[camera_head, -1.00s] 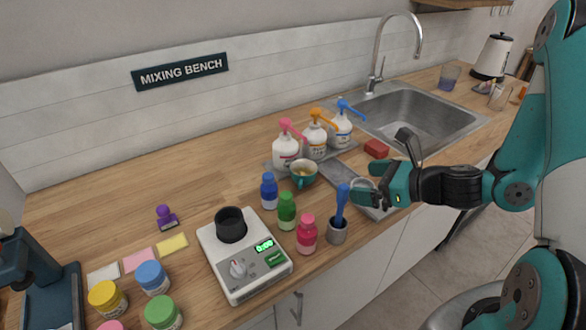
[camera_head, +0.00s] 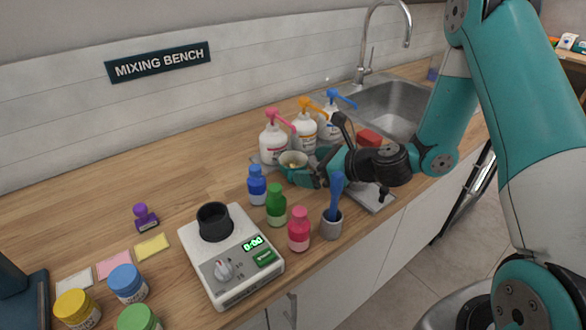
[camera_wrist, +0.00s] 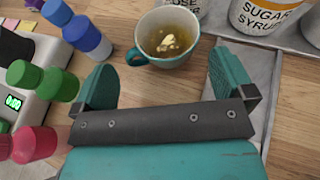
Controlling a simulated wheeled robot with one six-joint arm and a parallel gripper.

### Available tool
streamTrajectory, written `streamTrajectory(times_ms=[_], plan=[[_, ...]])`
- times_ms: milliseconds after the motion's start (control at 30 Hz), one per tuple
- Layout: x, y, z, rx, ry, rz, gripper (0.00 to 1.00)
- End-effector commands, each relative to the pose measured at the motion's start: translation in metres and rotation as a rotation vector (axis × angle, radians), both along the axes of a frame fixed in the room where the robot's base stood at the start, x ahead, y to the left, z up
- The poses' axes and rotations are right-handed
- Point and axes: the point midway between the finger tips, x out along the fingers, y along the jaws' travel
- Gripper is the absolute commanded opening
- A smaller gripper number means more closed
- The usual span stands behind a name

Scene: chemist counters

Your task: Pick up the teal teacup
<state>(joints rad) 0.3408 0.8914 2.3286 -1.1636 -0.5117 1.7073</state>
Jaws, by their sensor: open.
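The teal teacup (camera_wrist: 166,62) stands upright on the wooden counter, white inside, with yellowish liquid and pale pieces in it. Its handle points to the left in the wrist view. In the head view the teacup (camera_head: 292,160) is partly covered by my gripper (camera_head: 308,175). In the wrist view my gripper (camera_wrist: 165,80) is open and empty, its two teal-padded fingers spread, with the cup just beyond the fingertips and roughly between them. The cup does not look gripped.
Pump bottles (camera_head: 303,132) stand on a grey tray behind the cup. A blue bottle (camera_head: 257,185), green bottle (camera_head: 276,205) and pink bottle (camera_head: 299,229) stand in front and left. A cup with a blue tool (camera_head: 332,222) is close in front of my arm. The sink (camera_head: 395,108) is behind right.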

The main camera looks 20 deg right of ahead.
Motion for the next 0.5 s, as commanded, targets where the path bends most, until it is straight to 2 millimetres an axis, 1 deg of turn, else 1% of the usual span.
streamTrajectory(times_ms=[167,400,500], plan=[[0.008,0.007,-0.004,-0.001,0.000,0.000,1.00],[0.034,0.030,-0.018,-0.001,0.000,0.003,1.00],[0.042,0.036,-0.023,-0.001,-0.001,0.001,1.00]])
